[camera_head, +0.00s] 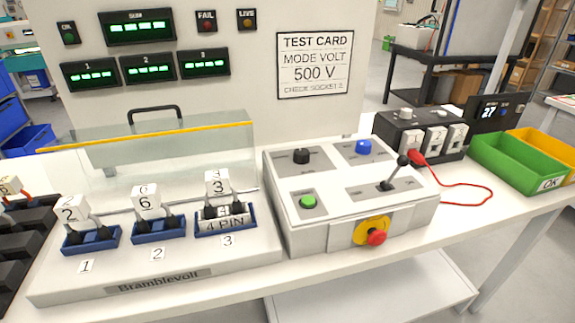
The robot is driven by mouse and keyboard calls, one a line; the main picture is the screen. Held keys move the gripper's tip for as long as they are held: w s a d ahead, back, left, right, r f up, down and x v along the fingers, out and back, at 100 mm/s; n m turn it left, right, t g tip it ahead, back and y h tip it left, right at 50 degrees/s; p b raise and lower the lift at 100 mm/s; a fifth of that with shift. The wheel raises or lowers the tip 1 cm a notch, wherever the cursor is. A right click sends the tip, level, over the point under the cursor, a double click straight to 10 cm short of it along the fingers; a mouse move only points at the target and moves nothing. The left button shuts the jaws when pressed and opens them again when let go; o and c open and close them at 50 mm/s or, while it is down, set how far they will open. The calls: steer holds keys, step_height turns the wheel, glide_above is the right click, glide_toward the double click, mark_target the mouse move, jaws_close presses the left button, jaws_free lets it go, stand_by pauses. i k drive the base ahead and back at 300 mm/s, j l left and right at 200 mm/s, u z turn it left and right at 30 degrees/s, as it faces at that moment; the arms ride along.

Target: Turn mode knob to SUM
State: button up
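A light grey control box (340,215) stands on the bench in the middle of the view. A display marked SUM (137,27) glows green on the back panel. My gripper is not in view.
The control box also has a green button (308,202), a black lever (394,173) and a red stop button (376,238). A black socket box (385,128) with a red lead and a green bin (520,160) are at right.

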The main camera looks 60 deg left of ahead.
mark_target(301, 156)
steer(key=u, duration=1.6)
